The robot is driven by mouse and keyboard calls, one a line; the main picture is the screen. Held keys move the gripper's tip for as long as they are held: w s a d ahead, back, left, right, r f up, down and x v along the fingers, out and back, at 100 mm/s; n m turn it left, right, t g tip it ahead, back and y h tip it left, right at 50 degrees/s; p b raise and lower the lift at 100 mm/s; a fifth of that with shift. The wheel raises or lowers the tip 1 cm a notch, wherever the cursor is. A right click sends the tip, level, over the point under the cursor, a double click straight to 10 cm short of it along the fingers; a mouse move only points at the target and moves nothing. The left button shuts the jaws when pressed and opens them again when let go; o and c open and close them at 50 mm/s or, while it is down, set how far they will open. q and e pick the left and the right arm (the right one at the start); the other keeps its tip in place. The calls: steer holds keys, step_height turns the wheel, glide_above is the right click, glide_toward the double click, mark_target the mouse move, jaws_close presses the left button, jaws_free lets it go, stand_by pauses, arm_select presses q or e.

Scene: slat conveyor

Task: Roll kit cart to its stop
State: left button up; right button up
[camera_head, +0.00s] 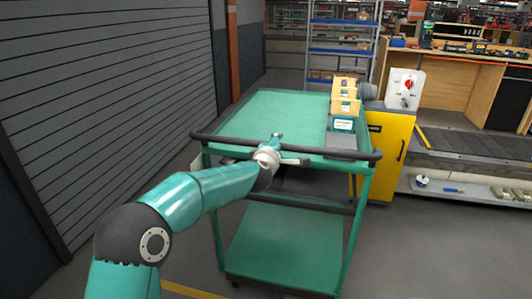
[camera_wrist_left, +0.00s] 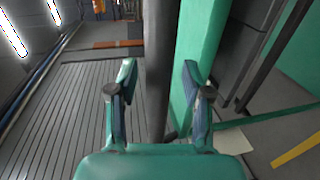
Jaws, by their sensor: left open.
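The kit cart (camera_head: 280,112) is green, with two shelves and a dark handle bar (camera_head: 225,142) along its near side. My left gripper (camera_head: 280,150) is at the middle of the handle bar. In the left wrist view the handle bar (camera_wrist_left: 157,60) runs between the two spread fingers of my left gripper (camera_wrist_left: 159,85), with gaps on both sides. My right gripper is not in view. I cannot pick out the stop.
A yellow cabinet (camera_head: 387,145) with a red-knob control box (camera_head: 404,88) stands close at the cart's right. The slat conveyor (camera_head: 470,145) lies beyond it. A grey slatted wall (camera_head: 110,90) is on the left. A blue shelf rack (camera_head: 340,50) stands behind. Floor shows clear between wall and cart.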

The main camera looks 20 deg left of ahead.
arm_select(q)
steer(key=v, duration=1.1)
steer(key=shift+s, duration=0.35)
steer(key=shift+r, duration=0.15)
